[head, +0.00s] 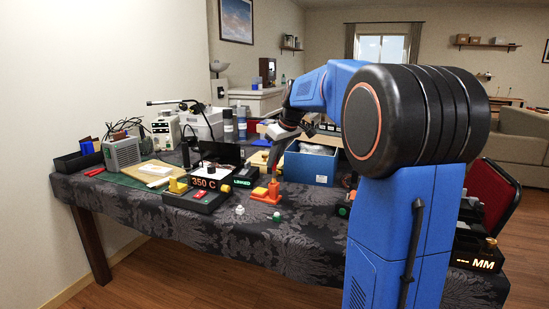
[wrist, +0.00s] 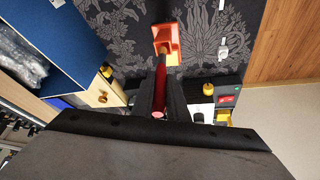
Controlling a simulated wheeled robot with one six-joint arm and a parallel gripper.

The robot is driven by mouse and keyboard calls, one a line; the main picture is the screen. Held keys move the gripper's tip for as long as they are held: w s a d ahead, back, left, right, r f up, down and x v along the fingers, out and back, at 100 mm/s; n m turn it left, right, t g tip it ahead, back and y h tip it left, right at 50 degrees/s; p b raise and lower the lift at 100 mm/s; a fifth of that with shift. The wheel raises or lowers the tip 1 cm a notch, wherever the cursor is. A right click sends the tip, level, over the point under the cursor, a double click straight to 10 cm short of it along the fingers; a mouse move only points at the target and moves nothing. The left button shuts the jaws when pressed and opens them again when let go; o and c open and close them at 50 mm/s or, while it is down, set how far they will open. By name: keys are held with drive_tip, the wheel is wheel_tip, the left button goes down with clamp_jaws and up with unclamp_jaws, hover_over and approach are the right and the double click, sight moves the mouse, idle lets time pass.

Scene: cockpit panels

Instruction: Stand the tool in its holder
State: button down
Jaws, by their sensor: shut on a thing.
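The tool (wrist: 157,112) shows red between my fingers in the wrist view, with a darker length reaching toward the holder. My gripper (wrist: 159,98) is shut on it. The orange holder (wrist: 172,45) stands on the dark patterned tablecloth, beyond the fingertips. The tool's far end overlaps the holder in this view; I cannot tell whether it is inside or only above it. In the head view the holder (head: 265,197) is near the table's middle, and my gripper (head: 274,160) is just above it, pointing down. The tool is small and hard to make out there.
A black station (head: 205,185) reading 350 C stands left of the holder. A blue box (head: 310,168) stands behind and right of it. Small white pieces (head: 240,210) lie in front on the cloth. The front of the table is mostly clear.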

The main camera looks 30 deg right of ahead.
sight(275, 172)
drive_tip(key=shift+f, duration=2.8)
drive_tip(key=c, duration=1.7)
unclamp_jaws()
drive_tip(key=shift+o, duration=0.2)
drive_tip(key=shift+r, duration=0.1)
drive_tip(key=v, duration=1.7)
drive_tip(key=shift+s, duration=0.2)
